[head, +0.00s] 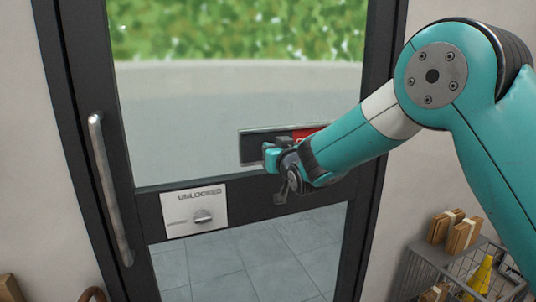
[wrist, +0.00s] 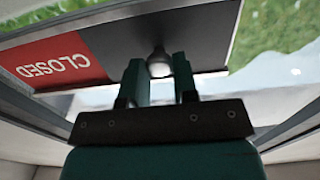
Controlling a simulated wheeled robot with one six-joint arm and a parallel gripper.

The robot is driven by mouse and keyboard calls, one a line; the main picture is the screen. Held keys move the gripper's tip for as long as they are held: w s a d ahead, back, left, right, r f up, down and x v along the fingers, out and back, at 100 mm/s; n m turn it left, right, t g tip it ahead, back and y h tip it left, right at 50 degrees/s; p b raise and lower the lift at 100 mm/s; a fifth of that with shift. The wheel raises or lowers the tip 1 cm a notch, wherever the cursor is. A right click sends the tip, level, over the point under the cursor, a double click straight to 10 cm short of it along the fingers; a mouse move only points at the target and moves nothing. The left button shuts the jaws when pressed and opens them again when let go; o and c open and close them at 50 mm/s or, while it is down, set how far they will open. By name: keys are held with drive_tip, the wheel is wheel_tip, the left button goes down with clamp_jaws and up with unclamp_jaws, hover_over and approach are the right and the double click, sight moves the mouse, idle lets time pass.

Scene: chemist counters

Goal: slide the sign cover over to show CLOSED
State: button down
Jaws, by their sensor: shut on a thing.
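In the wrist view the red panel reads CLOSED (wrist: 55,65), upside down and in full. The dark sign cover (wrist: 195,35) lies beside the red panel, over the rest of the plate, and has a round pale knob (wrist: 158,64). My gripper (head: 270,155) is at the cover, with its two fingers (wrist: 160,78) shut on the knob, one on each side.
The dark-framed glass door has a long metal handle (head: 108,185) at the left. An UNLOCKED lock plate (head: 180,215) is on the rail below the sign.

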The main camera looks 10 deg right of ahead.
drive_tip(key=shift+a, duration=0.2)
drive_tip(key=c, duration=0.9)
unclamp_jaws()
drive_tip(key=shift+a, duration=0.1)
drive_tip(key=shift+s, duration=0.1)
drive_tip(key=b+v, duration=0.3)
drive_tip(key=v, duration=0.5)
drive_tip(key=b+v, duration=0.2)
drive_tip(key=v, duration=0.7)
drive_tip(key=shift+s+d+b, duration=0.1)
drive_tip(key=shift+d+b, duration=0.2)
drive_tip(key=shift+b, duration=0.1)
